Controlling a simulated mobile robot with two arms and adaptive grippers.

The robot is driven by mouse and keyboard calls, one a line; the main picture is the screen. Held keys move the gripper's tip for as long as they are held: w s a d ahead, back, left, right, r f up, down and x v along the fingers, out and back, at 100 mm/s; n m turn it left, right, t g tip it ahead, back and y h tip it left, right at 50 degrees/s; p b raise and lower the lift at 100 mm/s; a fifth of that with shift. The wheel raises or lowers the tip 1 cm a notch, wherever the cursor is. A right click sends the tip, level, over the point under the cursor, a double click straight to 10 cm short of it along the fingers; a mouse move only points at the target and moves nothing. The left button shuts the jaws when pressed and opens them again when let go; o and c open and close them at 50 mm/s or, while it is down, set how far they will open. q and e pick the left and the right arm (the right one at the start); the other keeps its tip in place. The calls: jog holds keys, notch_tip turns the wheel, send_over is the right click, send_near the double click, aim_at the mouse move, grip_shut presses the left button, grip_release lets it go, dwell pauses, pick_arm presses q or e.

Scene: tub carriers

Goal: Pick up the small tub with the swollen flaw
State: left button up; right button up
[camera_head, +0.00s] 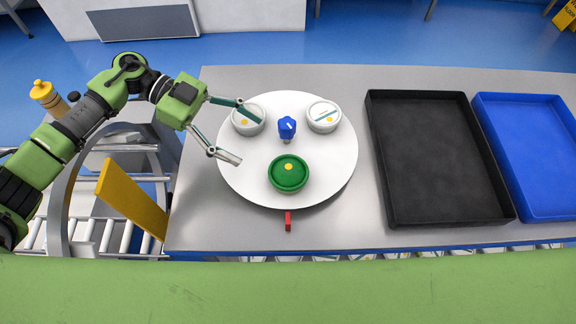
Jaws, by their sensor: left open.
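Three small tubs stand upright on a round white turntable (235,175). A white tub (241,127) with a yellow dot is at its back left. A green tub (288,180) with a yellow dot is at the front. I cannot tell which lid is swollen. My left gripper (249,141) is open and empty at the turntable's left side; one finger reaches over the back-left tub and partly hides it. My right gripper is out of view.
A blue knob (287,127) stands at the turntable's centre. A red marker (288,222) lies in front of it. A black tray (377,150) and a blue tray (560,216), both empty, are to the right. A roller conveyor (118,234) and yellow panel (130,198) are at left.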

aim_at(275, 164)
pick_arm(q)
jog(key=shift+s+a+f+y, duration=0.15)
jog(key=shift+a+f+y, duration=0.15)
jog(key=shift+a, duration=0.25)
jog(key=shift+s+d+f, duration=0.1)
jog(key=shift+s+d, duration=0.1)
jog(key=shift+s, duration=0.05)
jog(key=p+x, duration=0.2)
jog(key=x, duration=0.5)
jog(key=shift+s+d+p, duration=0.2)
jog(key=shift+d+p, duration=0.05)
jog(key=shift+p, duration=0.1)
jog(key=shift+s+d+f+p, duration=0.15)
jog(key=shift+s+d+p, duration=0.1)
jog(key=shift+d+p, duration=0.2)
jog(key=p+x, duration=0.1)
jog(key=x, duration=0.2)
jog(key=shift+s+d+p, duration=0.25)
jog(key=shift+d+p, duration=0.05)
jog(key=shift+p, duration=0.05)
jog(key=shift+s+d+f, duration=0.1)
jog(key=shift+d+f, duration=0.1)
jog(key=shift+f, duration=0.1)
jog(key=c, duration=1)
